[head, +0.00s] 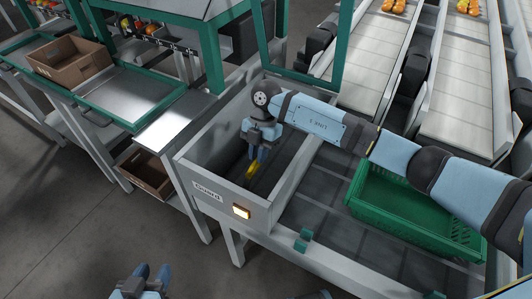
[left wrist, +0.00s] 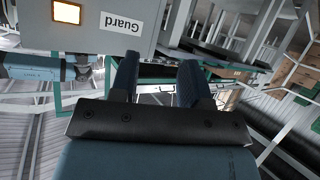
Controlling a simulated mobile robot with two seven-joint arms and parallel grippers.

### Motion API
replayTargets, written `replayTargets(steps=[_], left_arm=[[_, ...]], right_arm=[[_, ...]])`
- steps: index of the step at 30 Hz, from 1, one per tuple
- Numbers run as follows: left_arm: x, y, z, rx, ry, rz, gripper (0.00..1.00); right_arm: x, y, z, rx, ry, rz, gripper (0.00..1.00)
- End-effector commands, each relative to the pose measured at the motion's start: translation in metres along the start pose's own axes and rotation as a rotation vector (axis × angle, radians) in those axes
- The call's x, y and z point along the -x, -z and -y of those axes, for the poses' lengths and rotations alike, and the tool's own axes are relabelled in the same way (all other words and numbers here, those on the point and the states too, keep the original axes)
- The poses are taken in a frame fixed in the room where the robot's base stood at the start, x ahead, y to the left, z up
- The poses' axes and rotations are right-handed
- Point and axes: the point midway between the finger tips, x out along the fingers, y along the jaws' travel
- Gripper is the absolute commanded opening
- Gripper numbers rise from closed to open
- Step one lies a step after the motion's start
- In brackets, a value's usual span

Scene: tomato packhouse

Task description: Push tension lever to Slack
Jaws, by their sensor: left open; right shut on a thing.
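The tension lever (head: 252,169) shows as a yellow handle inside a grey open-topped box labelled Guard (head: 208,192). My right gripper (head: 257,155) reaches down into the box from above and is shut on the yellow handle. The lever's lower part and any Slack marking cannot be made out. My left gripper (head: 146,277) is open and empty at the bottom of the head view, well apart from the box. In the left wrist view its two fingers (left wrist: 158,80) stand apart below the Guard label (left wrist: 122,23).
The box walls rise around my right gripper. A green crate (head: 418,224) lies to the right under my right arm. A brown carton (head: 70,62) stands at the upper left. The floor at lower left is clear.

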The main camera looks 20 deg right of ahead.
Motion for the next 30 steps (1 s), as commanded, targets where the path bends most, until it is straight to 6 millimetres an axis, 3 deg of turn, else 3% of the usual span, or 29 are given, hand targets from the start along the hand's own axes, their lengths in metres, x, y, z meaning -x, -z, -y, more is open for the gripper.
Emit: replayTargets(steps=[15, 30], left_arm=[[0.003, 0.005, 0.002, -0.015, 0.011, 0.018, 0.43], [0.002, 0.003, 0.002, -0.016, 0.013, 0.022, 0.43]], right_arm=[[0.003, 0.002, -0.043, -0.001, -0.001, -0.001, 0.0], [0.002, 0.002, -0.05, 0.0, 0.0, -0.001, 0.0]])
